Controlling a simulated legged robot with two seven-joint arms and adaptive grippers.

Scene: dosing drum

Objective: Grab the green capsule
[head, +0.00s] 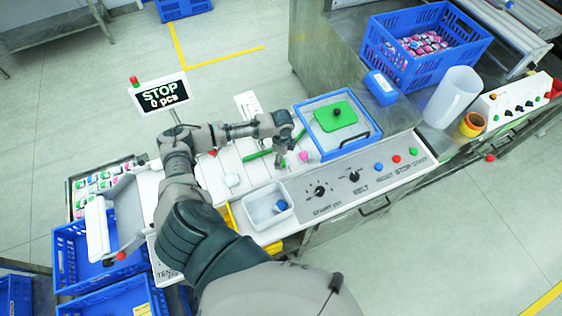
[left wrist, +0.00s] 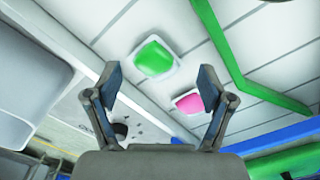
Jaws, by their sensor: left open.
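The green capsule (left wrist: 154,58) lies on a white segmented surface in the left wrist view, with a pale rim around it. It shows between and beyond the fingertips of my left gripper (left wrist: 160,86), which is open and empty. In the head view my left gripper (head: 283,157) points down over the white surface, and I cannot make out the green capsule there. A pink capsule (left wrist: 190,102) lies close by, near the right finger; it also shows in the head view (head: 304,156). My right gripper is not in view.
A blue-framed box with a green plate (head: 335,115) stands right of the gripper. A white bin (head: 268,206) and a control panel (head: 350,178) are in front. A green strip (left wrist: 222,45) crosses the white surface.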

